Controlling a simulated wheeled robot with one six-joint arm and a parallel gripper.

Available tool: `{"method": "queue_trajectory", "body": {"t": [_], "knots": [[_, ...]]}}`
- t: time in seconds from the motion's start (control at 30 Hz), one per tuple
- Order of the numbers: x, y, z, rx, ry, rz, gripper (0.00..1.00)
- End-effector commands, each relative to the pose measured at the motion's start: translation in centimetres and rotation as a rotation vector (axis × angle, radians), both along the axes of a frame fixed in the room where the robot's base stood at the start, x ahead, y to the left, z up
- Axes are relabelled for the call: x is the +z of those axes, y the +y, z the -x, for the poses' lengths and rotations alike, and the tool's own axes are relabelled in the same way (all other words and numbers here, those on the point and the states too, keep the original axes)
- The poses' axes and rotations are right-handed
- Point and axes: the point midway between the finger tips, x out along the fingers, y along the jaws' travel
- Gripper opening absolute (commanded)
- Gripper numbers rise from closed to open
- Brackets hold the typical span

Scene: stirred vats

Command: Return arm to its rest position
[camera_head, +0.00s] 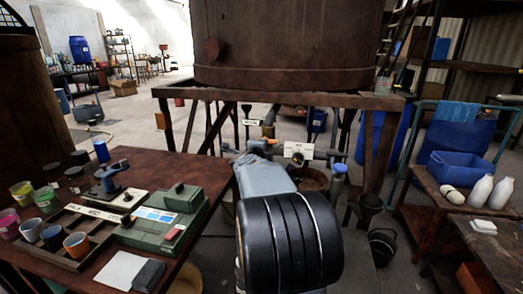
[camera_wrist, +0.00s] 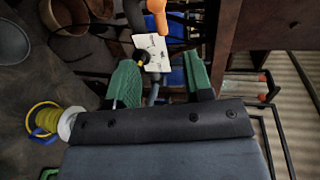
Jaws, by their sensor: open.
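My gripper (camera_wrist: 161,80) shows in the wrist view with its two green fingers spread apart. Nothing is held between them; the things seen through the gap appear to lie beyond. In the head view my arm reaches forward from the bottom centre towards the framework under the large rusty vat (camera_head: 290,45). Its thick black joint fills the lower middle, and I cannot make out my fingers there. A white card with dark writing (camera_wrist: 153,48) and an orange part (camera_wrist: 157,14) show past my fingertips in the wrist view.
A table (camera_head: 215,170) at the left holds a green device (camera_head: 165,222), a tray (camera_head: 62,255) with cups, and paint pots. At the right, a wooden bench (camera_head: 425,185) bears a blue bin (camera_head: 459,170) and white bottles (camera_head: 490,190). A black bucket (camera_head: 382,245) stands on the floor.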

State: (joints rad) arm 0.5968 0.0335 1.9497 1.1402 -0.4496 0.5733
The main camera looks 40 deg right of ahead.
Motion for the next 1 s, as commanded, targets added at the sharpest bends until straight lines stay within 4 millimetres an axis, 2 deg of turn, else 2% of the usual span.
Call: {"method": "queue_trajectory", "body": {"t": [0.63,0.77,0.87,0.9,0.97,1.0], "knots": [[0.0,0.1,0.0,0.005,0.010,0.004,0.47],[-1.0,1.2,-1.2,0.118,0.100,0.011,0.47],[-4.1,4.0,-2.4,0.337,0.295,0.033,0.47],[-5.1,5.9,-2.5,0.457,0.392,0.052,0.47],[-5.5,10.2,-2.4,0.672,0.553,0.097,0.47],[-5.6,13.4,-1.9,0.821,0.662,0.129,0.47]]}}
